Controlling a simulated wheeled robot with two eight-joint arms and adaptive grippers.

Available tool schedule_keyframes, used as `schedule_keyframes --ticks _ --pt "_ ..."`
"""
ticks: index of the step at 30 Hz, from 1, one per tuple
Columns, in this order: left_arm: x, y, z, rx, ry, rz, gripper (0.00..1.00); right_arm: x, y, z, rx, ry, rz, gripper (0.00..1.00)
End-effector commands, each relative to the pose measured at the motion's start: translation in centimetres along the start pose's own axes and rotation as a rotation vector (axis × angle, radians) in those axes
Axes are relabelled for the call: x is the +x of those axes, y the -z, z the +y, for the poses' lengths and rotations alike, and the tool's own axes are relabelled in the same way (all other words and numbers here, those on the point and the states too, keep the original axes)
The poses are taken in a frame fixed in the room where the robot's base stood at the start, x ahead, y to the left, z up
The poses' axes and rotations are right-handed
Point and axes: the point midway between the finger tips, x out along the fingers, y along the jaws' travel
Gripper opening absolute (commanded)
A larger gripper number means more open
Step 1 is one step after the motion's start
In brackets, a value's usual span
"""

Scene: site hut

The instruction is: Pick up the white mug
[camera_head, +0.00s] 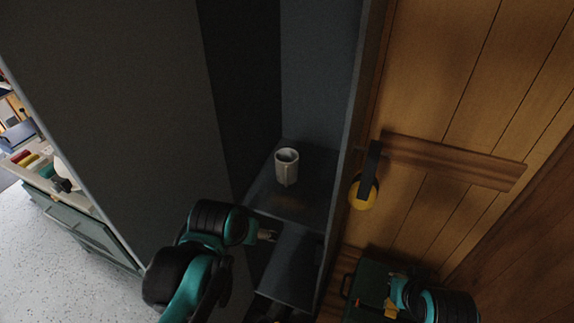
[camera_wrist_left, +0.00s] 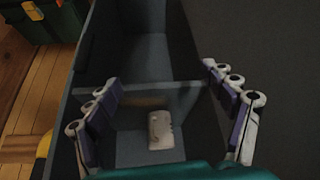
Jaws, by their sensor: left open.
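The white mug (camera_head: 287,166) stands upright on a shelf inside a tall dark locker in the head view. It also shows in the left wrist view (camera_wrist_left: 161,130), low in the middle, in the space between the fingers. My left gripper (camera_head: 268,235) is at the locker opening, nearer than the mug and apart from it.
The locker shelf (camera_head: 310,205) has dark side walls close around it. Yellow earmuffs (camera_head: 362,192) hang on the wood wall right of the locker. A dark green case (camera_head: 366,285) sits below them. A cabinet (camera_head: 90,225) with small items stands at the far left.

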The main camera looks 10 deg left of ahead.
Motion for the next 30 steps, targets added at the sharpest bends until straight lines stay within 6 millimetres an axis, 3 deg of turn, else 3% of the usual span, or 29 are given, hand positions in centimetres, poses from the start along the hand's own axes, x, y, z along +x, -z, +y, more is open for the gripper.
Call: schedule_keyframes --ticks 8,13,21,25,30 --pt "-2.2 7.2 0.7 -0.026 0.000 -0.099 0.83 -3.6 2.6 0.0 0.000 0.000 0.000 0.00" --pt "-2.5 13.5 1.6 -0.051 0.005 -0.199 0.83 -6.8 4.9 0.0 0.000 0.000 0.000 0.00" --pt "0.1 21.4 3.1 -0.091 0.024 -0.362 0.83 -11.6 8.3 0.0 0.000 0.000 0.000 0.00" --pt "2.2 23.7 3.7 -0.108 0.036 -0.432 0.83 -13.6 9.7 0.0 0.000 0.000 0.000 0.00" --pt "4.4 25.0 4.3 -0.121 0.048 -0.493 0.83 -15.0 10.8 0.0 0.000 0.000 0.000 0.00"
